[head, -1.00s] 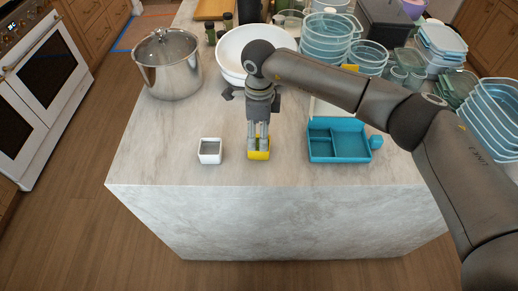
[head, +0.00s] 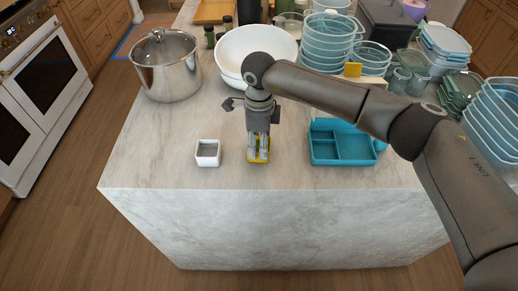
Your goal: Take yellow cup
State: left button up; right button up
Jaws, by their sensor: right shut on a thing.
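The yellow cup (head: 252,160) is near the front edge of the marble island, between a white square cup and a blue divided tray. My right gripper (head: 259,150) points down at it from above, its fingers shut on the cup. The fingers hide much of the cup, and I cannot tell whether its base touches the counter. My left gripper is not in the head view.
The white square cup (head: 208,160) stands left of the gripper, and the blue tray (head: 340,163) lies to the right. Behind are a steel pot (head: 166,80), a white bowl (head: 232,45) and stacked glass containers (head: 326,40). The counter's front left is clear.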

jog(key=shift+r+p, duration=0.6)
jog(key=shift+r, duration=1.45)
